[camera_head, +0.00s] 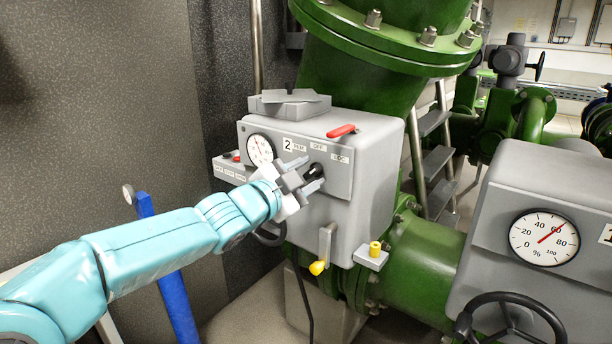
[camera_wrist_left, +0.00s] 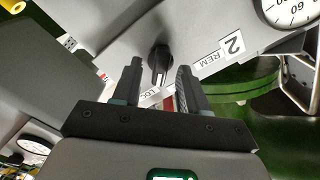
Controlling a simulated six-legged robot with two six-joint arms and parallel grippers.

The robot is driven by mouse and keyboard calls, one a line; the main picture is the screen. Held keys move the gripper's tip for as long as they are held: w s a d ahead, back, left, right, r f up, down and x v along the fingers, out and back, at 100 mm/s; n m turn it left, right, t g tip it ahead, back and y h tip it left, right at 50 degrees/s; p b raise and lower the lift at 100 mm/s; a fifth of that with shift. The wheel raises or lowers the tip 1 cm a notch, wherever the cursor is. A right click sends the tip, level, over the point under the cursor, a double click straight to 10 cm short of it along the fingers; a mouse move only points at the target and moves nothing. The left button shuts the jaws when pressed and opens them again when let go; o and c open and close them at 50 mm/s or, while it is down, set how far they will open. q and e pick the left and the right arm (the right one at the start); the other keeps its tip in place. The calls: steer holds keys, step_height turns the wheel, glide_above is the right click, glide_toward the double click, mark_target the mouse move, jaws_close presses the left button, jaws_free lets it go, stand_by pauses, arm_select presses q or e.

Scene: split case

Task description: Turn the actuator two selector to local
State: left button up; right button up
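The grey actuator two box (camera_head: 372,165) stands mid-view in the head view, with a "2" and REM, OFF and LOC labels on its front. Its black selector knob (camera_head: 316,170) sits below the labels. My left gripper (camera_head: 303,175) is at the knob, fingers apart. In the left wrist view the knob (camera_wrist_left: 160,58) is between the two open fingers' tips, with a gap visible on each side. Its pale pointer line aims down the picture; LOC (camera_wrist_left: 150,95) and REM (camera_wrist_left: 204,60) show, and OFF is not readable. My right gripper is out of view.
A round gauge (camera_head: 261,150) is left of the knob. A red lever (camera_head: 342,130) lies on the box top, and a yellow-tipped lever (camera_head: 325,250) hangs below. A second grey box (camera_head: 550,200) with a handwheel (camera_head: 510,320) is at right. Green pipes surround both.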

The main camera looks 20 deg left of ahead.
arm_select(q)
steer(key=v, duration=1.6)
steer(key=shift+s, duration=0.15)
